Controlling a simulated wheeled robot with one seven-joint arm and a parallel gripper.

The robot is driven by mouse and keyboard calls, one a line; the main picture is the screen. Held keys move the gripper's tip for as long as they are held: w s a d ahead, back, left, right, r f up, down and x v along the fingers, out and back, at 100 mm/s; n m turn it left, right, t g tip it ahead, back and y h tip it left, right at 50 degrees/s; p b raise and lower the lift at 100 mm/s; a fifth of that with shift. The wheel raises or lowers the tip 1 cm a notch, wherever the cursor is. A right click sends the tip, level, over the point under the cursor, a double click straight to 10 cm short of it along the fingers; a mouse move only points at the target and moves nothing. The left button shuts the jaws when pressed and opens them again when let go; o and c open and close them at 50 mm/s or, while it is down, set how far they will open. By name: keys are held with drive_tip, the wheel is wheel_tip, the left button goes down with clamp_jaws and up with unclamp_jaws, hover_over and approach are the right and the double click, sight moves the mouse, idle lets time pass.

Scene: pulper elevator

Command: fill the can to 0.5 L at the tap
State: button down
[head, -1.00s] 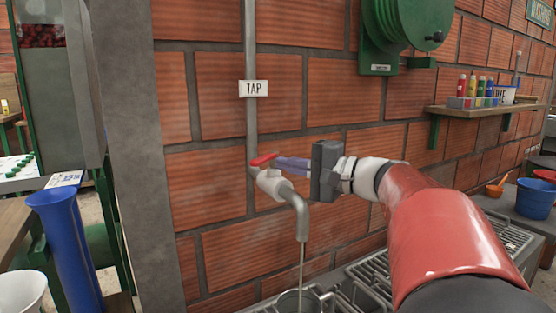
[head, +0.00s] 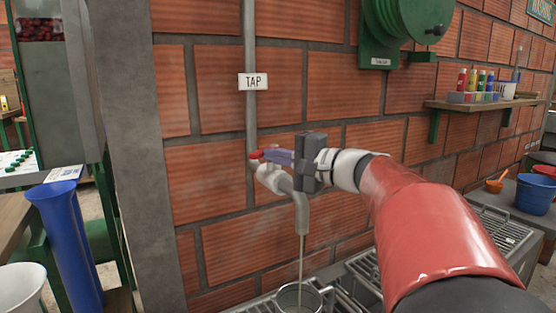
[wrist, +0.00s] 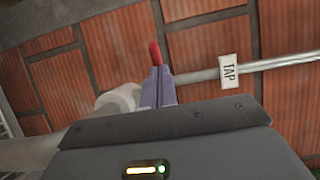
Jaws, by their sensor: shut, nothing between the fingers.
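The grey tap (head: 285,187) sticks out from the brick wall below the "TAP" sign, with a red lever (head: 256,154) on top. A thin stream runs from its spout into the metal can (head: 319,302), which stands below on the grating. The can is cut off by the bottom edge, and its fill level cannot be read. My gripper (head: 267,156) is shut and empty, its purple fingers at the lever. In the wrist view the fingertips (wrist: 156,75) line up with the red lever (wrist: 154,53); whether they touch it I cannot tell.
Metal gratings (head: 370,270) run along the wall under my arm. A green hose reel (head: 397,22) hangs above. A shelf with bottles (head: 485,103) is at right, with a blue bucket (head: 534,196) below. A tall blue container (head: 68,240) stands at left.

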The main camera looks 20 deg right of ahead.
sight(260, 155)
drive_tip(key=shift+a+f+b, duration=0.1)
drive_tip(key=shift+a+b, duration=0.1)
drive_tip(key=shift+b, duration=0.1)
drive_tip(key=a+m+h+b, duration=0.1)
drive_tip(key=b, duration=0.1)
drive_tip(key=w+a+m+t+h+b, duration=0.1)
drive_tip(key=h+b, duration=0.1)
drive_tip(key=b, duration=0.1)
drive_tip(key=shift+w+a+t, duration=0.25)
drive_tip(key=shift+w+t, duration=0.05)
idle(0.5)
